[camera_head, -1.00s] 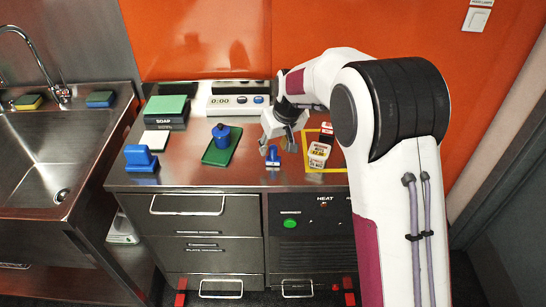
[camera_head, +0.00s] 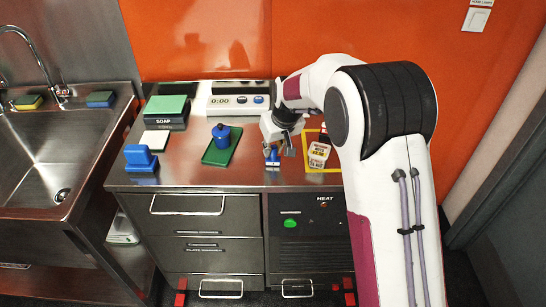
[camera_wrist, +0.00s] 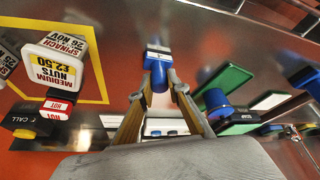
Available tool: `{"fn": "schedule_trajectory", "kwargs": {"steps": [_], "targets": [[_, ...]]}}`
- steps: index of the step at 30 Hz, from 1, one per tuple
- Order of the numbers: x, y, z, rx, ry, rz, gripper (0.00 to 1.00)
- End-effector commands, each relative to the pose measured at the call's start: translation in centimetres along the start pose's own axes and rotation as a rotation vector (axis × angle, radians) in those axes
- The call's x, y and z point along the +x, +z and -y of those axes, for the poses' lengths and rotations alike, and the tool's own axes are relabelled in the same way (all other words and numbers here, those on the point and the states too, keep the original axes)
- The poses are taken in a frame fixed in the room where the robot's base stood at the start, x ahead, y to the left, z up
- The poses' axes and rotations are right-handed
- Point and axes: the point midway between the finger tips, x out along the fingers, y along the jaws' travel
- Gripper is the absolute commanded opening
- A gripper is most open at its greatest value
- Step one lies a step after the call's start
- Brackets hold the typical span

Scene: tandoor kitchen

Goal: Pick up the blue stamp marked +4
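A small blue stamp (camera_head: 272,159) stands on the steel counter (camera_head: 185,155) near its front edge. In the wrist view the stamp (camera_wrist: 157,62) is upright in the picture, its blue handle end close to my fingertips. I cannot read a +4 on it. My gripper (camera_head: 279,151) points down over the stamp. In the wrist view the fingers of my gripper (camera_wrist: 160,86) are apart, one on each side of the handle, with no clear grip on it. Other blue stamp-like pieces are a wide one (camera_head: 139,157) at the left and a round one (camera_head: 221,131) on a green pad (camera_head: 217,152).
A yellow outlined square (camera_head: 312,178) with a label block (camera_head: 318,154) lies just right of my gripper. At the back are a timer unit (camera_head: 240,101) and a soap box (camera_head: 165,119). The sink (camera_head: 45,155) is at the left. Counter left of the stamp is clear.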

Motion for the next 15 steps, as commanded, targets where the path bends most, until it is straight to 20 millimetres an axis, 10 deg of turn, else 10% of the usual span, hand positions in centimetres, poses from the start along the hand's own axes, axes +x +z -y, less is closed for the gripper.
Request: {"fn": "schedule_trajectory", "kwargs": {"steps": [15], "targets": [[-0.91,-0.46,-0.01,0.000,0.000,-0.002,0.00]]}}
